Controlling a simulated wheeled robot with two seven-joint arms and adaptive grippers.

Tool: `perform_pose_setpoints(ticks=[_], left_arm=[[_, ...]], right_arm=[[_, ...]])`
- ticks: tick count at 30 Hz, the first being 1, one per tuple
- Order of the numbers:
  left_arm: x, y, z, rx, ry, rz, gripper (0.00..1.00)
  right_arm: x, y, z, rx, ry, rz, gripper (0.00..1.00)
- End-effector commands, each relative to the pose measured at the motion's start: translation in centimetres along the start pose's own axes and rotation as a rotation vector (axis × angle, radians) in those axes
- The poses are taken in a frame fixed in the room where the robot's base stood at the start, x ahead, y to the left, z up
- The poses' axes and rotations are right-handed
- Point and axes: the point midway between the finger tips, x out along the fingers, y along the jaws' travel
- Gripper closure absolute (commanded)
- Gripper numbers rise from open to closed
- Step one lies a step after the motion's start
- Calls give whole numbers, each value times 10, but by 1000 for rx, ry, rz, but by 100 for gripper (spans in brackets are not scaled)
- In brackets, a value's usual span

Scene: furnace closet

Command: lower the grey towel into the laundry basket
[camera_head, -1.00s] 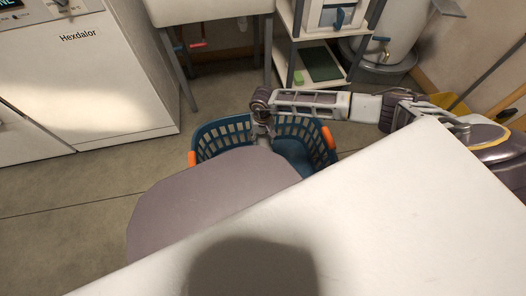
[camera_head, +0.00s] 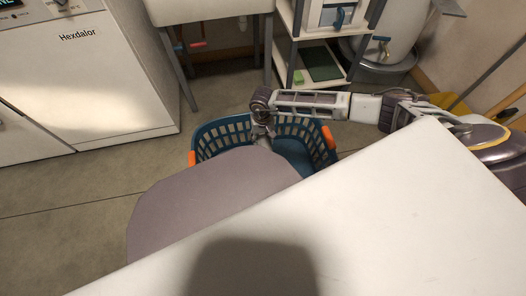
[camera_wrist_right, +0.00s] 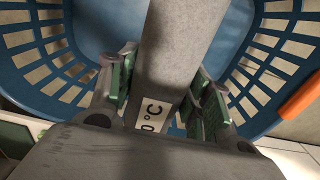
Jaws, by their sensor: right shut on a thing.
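The blue laundry basket (camera_head: 222,133) with orange handles stands on the floor at the middle of the head view. My right gripper (camera_head: 262,135) is over the basket, pointing down. In the right wrist view this gripper (camera_wrist_right: 160,95) has its green-padded fingers shut on the grey towel (camera_wrist_right: 180,40). The towel runs as a strip past the fingers towards the blue basket floor (camera_wrist_right: 95,25). A white label reading 0°C shows between the fingers. I cannot tell whether the towel touches the basket floor. My left gripper is not in view.
A white surface (camera_head: 400,220) fills the lower right. A flat mauve-grey rounded shape (camera_head: 205,200) hides the basket's near side; I cannot tell what it is. A white appliance (camera_head: 90,80) stands left, a shelf (camera_head: 320,65) behind. Floor left of the basket is clear.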

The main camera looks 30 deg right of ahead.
Motion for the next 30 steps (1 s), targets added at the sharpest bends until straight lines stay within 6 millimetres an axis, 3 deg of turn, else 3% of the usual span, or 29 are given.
perform_pose_setpoints(ticks=[30], left_arm=[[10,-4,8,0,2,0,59]], right_arm=[[30,0,0,0,1,-1,80]])
